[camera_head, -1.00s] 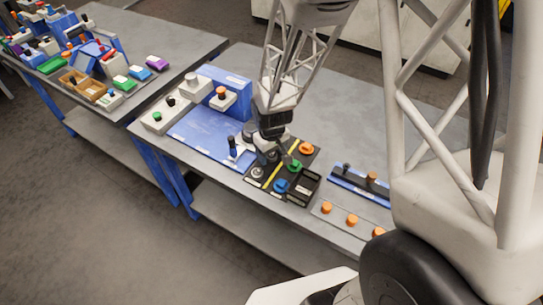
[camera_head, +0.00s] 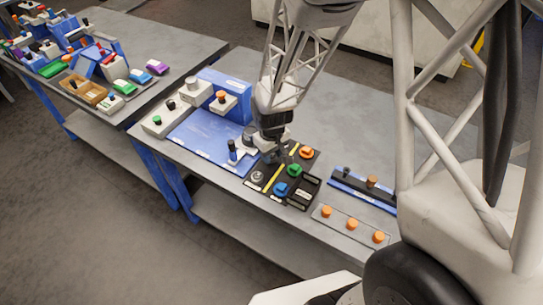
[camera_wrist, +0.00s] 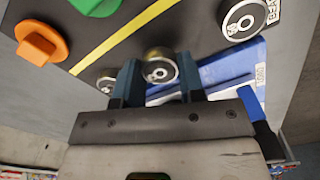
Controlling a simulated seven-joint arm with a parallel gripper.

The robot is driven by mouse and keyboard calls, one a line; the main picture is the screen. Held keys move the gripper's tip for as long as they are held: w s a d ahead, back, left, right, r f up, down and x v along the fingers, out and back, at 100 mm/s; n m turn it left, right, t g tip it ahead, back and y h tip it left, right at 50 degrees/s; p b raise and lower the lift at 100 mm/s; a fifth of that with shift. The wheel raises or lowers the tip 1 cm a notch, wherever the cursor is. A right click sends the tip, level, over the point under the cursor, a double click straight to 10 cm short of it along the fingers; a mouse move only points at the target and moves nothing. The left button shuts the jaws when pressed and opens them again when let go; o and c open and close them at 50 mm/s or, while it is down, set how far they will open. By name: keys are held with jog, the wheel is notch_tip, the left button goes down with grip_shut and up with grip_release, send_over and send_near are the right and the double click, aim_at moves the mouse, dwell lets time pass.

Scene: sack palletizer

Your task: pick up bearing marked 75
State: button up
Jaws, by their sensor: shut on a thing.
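My gripper (camera_wrist: 160,80) is shut on a small round bearing (camera_wrist: 160,66) with a brassy top and a pale ring face. Its two dark fingers stand on either side of it. The marking on this bearing is not readable. In the head view my gripper (camera_head: 271,157) is over the left part of a black mat, and the held bearing cannot be made out there. Another ring-faced bearing (camera_wrist: 243,19) lies at the top right of the wrist view. A third round piece (camera_wrist: 107,85) is partly hidden beside the left finger.
The black mat (camera_wrist: 105,48) has a yellow stripe and orange (camera_wrist: 40,43), green (camera_wrist: 96,5) and blue (camera_head: 280,189) knobs. A blue plate (camera_head: 200,135) and a dark-handled upright piece (camera_head: 232,150) are left of my gripper. A grey plate with orange knobs (camera_head: 351,223) is right.

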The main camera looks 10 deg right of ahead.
jog(key=shift+r, duration=4.25)
